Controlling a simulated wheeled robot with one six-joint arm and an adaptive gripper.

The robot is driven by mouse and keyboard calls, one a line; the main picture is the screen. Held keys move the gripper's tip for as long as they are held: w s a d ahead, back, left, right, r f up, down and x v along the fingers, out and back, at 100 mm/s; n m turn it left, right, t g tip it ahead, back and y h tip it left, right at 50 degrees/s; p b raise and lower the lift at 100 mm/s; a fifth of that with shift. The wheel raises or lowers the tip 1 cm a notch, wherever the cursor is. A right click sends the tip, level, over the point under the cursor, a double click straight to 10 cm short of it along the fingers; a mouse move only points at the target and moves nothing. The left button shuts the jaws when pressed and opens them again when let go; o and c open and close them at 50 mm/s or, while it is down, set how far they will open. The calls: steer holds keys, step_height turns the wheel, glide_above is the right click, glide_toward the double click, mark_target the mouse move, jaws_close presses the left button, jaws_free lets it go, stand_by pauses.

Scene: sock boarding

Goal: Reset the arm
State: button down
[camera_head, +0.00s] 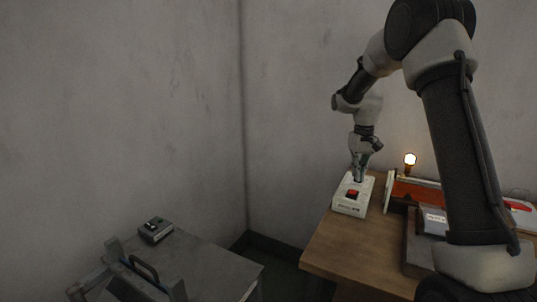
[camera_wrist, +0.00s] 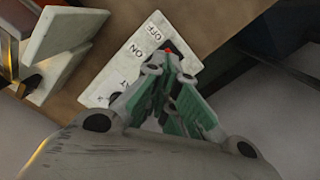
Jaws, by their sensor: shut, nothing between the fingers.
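My arm reaches down over the wooden table in the head view. My gripper (camera_head: 359,178) points down at a white switch box (camera_head: 346,208) with a red button (camera_head: 352,194). In the wrist view my gripper (camera_wrist: 172,62) is shut with nothing between its green-padded fingers.
The wooden table (camera_head: 335,245) also holds an orange-red item (camera_head: 415,193), a white-topped box (camera_head: 433,220) and a lit bulb (camera_head: 410,159). A grey table (camera_head: 215,270) with a small dark device (camera_head: 155,230) stands lower left. The space between the tables is open, with walls behind.

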steer(key=s, duration=0.3)
steer(key=shift+s+f+g, duration=0.25)
steer(key=shift+f+g, duration=0.05)
steer(key=shift+f, duration=0.1)
steer(key=s+r+t, duration=0.1)
steer(key=s+r, duration=0.4)
steer(key=s, duration=0.6)
steer(key=s+a+r+t, duration=0.1)
steer(key=s+r, duration=0.4)
steer(key=s, duration=0.6)
steer(key=s+a+r+t, duration=0.1)
steer(key=s+r+t, duration=0.2)
steer(key=s, duration=0.8)
steer(key=shift+r+n, duration=0.3)
steer(key=shift+r, duration=0.95)
